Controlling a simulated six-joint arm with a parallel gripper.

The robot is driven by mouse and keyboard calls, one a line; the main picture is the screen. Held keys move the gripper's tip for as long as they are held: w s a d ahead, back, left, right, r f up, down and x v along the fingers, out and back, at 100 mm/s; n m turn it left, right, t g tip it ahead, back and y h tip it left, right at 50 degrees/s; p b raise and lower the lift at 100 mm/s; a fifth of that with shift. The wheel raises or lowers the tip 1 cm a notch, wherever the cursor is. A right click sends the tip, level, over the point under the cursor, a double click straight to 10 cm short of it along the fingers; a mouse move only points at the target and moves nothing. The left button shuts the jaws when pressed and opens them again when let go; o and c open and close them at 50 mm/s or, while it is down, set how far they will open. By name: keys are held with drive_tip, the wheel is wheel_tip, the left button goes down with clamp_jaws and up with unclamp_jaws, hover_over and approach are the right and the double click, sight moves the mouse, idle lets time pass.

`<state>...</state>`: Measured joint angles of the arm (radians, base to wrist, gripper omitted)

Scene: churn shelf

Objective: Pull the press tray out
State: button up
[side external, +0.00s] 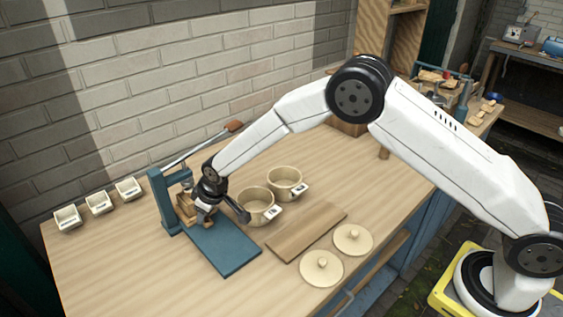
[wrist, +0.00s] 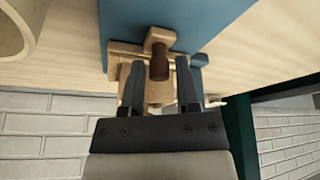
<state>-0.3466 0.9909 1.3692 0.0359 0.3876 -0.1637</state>
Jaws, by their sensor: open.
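The press is a blue stand (side external: 162,203) with a long metal lever ending in a brown grip (side external: 234,126). Its flat blue base plate (side external: 228,250) extends toward the front of the bench. The wooden press tray (side external: 184,209) sits in the press at the plate's back end, partly hidden by my gripper. In the wrist view the tray's wood (wrist: 159,92) and a dark brown peg or knob (wrist: 159,62) show between my fingers. My gripper (wrist: 166,70) is open, one finger on each side of the knob. I cannot tell whether the fingers touch it.
Two cream pots (side external: 256,207) (side external: 285,183) stand close to the right of my gripper. A wooden board (side external: 306,232) and two round lids (side external: 322,268) (side external: 352,240) lie further right. Several small white bins (side external: 98,203) line the back left. The bench front left is clear.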

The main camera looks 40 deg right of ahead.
drive_tip(key=shift+f, duration=0.25)
drive_tip(key=shift+c, duration=0.3)
clamp_jaws()
idle(1.1)
